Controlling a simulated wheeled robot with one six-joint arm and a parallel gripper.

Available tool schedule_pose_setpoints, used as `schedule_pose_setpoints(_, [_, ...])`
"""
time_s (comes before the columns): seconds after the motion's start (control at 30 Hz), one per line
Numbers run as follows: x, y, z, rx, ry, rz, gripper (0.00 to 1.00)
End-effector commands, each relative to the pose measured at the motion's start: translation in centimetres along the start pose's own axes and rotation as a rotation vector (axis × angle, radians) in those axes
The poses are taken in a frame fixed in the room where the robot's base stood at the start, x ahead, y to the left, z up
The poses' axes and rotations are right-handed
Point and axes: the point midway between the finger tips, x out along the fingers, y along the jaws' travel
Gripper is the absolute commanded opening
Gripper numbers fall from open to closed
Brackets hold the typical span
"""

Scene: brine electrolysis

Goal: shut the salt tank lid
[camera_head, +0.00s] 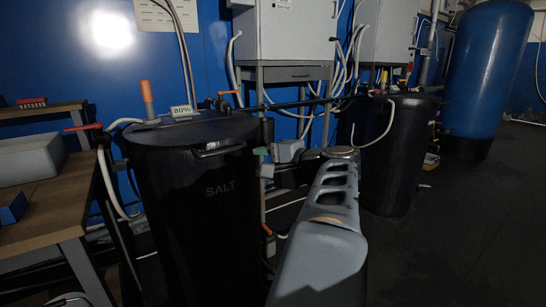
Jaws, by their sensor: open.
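The salt tank (205,215) is a black drum marked "SALT" at the left centre. Its dark round lid (190,131) lies flat across the top, with no clear gap at the rim. A dark bar handle (221,151) sits at the lid's front edge. My grey arm rises from the bottom centre and bends left at its top. My gripper (264,161) appears small, just right of the tank's upper side and below lid height. Its jaws are open with nothing seen between them. Whether it touches the tank cannot be told.
A wooden workbench (45,222) with a grey box (30,158) stands close on the left. A second black tank (400,155) and a tall blue vessel (487,70) stand at the right. Hoses and pipes run behind the salt tank.

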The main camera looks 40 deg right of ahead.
Motion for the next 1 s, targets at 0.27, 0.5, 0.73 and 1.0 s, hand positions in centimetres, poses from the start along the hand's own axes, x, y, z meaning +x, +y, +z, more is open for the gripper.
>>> schedule_pose_setpoints(0.27, [-2.5, -0.1, 0.0, -0.001, 0.000, -0.002, 0.42])
schedule_pose_setpoints(0.5, [-2.7, -0.1, 0.1, -0.002, -0.001, -0.002, 0.42])
schedule_pose_setpoints(0.73, [-2.7, -0.1, 0.1, -0.002, -0.001, -0.002, 0.42])
schedule_pose_setpoints(1.0, [-2.8, -0.7, 0.1, -0.003, -0.001, -0.002, 0.42])
